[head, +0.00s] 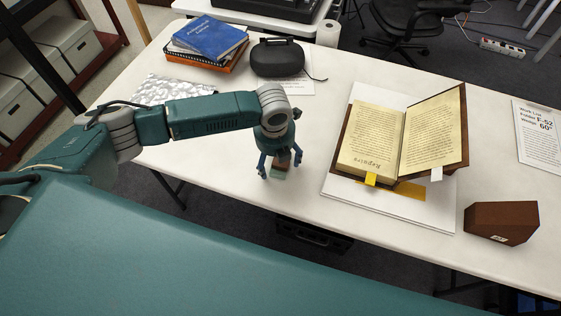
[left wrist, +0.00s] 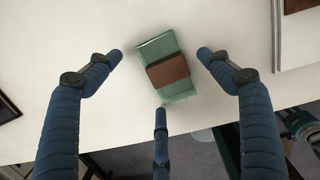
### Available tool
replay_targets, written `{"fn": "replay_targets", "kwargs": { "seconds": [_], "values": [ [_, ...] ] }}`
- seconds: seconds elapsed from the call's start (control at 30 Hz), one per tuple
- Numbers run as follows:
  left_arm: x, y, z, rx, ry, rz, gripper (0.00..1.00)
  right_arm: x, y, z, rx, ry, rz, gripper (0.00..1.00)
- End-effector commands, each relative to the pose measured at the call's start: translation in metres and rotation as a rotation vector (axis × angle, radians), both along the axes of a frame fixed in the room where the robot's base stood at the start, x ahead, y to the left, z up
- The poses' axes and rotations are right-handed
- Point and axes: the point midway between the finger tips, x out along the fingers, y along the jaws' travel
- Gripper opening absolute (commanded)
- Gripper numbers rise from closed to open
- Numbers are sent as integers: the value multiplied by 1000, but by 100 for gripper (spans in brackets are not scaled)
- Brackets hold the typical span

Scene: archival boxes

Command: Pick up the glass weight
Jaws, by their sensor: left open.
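The glass weight (left wrist: 182,91) is a pale green glass block with a brown band around its middle. In the left wrist view it lies tilted on the white table, between and just beyond my finger tips. In the head view the glass weight (head: 279,173) shows partly under my left gripper (head: 280,166), close to the table's front edge. My left gripper, also in the left wrist view (left wrist: 160,62), is open with its fingers spread around the weight, and no finger visibly grips it.
A black case (head: 277,58) and stacked books (head: 209,38) stand at the back. A silvery crumpled sheet (head: 172,90) lies behind my left arm.

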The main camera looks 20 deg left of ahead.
Motion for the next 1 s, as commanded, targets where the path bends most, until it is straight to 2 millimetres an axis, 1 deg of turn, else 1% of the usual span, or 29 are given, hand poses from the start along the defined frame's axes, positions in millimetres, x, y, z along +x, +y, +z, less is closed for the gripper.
{"fn": "replay_targets", "kwargs": {
  "seconds": [0.1,0.47,0.9,0.93,0.97,1.0],
  "values": [
    [1,0,-6,-1,-1,-1,80,0,-1,1,-1,0,0,28],
    [1,0,-6,0,-1,0,80,0,-1,1,-2,0,-1,28],
    [1,0,-10,0,0,0,80,0,-1,3,-1,0,-1,28],
    [0,0,-11,0,0,0,76,0,-1,3,-1,0,-1,28],
    [0,0,-11,0,0,0,70,0,-1,3,-1,0,-1,28],
    [1,0,-11,0,-1,0,62,0,-1,3,-1,0,-1,28]
  ]
}}
